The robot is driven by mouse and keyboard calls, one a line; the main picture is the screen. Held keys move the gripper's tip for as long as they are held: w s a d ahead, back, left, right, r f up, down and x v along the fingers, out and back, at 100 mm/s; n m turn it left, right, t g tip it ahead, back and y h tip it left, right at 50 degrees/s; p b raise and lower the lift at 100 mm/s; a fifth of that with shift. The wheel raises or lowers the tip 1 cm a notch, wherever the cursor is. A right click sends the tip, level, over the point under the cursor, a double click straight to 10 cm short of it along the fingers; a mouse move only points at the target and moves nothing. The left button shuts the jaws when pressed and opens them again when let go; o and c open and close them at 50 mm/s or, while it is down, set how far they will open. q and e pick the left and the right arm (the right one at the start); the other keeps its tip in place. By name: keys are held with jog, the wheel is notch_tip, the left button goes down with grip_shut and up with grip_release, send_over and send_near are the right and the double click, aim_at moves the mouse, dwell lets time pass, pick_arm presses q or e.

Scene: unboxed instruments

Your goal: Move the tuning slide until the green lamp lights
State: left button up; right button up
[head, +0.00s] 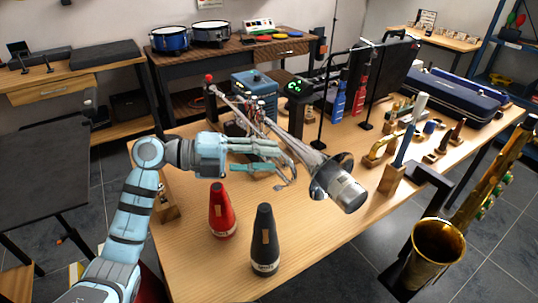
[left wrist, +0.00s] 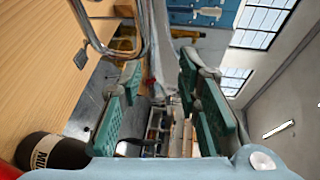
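A silver brass instrument (head: 317,160) lies propped over the wooden table, its bell toward the front right with a silver mute (head: 346,194) in it. Its thin tubing runs back left; which part is the tuning slide I cannot tell. My left gripper (head: 275,156) is beside this tubing, its teal fingers spread apart. In the left wrist view, the open fingers (left wrist: 155,105) have a clear gap between them, and curved silver tubing (left wrist: 92,28) passes at upper left. A small black box (head: 297,88) behind shows green lights. My right gripper is not in view.
A red mute (head: 222,211) and a black mute (head: 264,240) stand upright on the table (head: 330,240) in front of my left gripper. A blue box (head: 255,86) is behind. A saxophone (head: 440,240) stands at right.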

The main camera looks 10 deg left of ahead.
pick_arm(q)
jog(key=w, duration=0.1)
jog(key=w+d+f, duration=0.1)
jog(key=w, duration=0.1)
jog(key=shift+w+f, duration=0.1)
jog(key=shift+f, duration=0.1)
jog(key=w, duration=0.1)
jog(key=w+f, duration=0.1)
jog(key=w, duration=0.1)
jog(key=shift+w+a+f+n, duration=0.15)
jog(key=shift+f+n, duration=0.15)
jog(key=shift+f, duration=0.05)
jog(key=shift+r, duration=0.1)
jog(key=c, duration=0.3)
jog(key=shift+s+r, duration=0.4)
jog(key=shift+s, duration=0.4)
grip_shut()
jog(key=shift+f+p, duration=0.1)
jog(key=shift+p, duration=0.8)
jog(key=shift+o, duration=1.5)
grip_release()
jog(key=v, duration=1.2)
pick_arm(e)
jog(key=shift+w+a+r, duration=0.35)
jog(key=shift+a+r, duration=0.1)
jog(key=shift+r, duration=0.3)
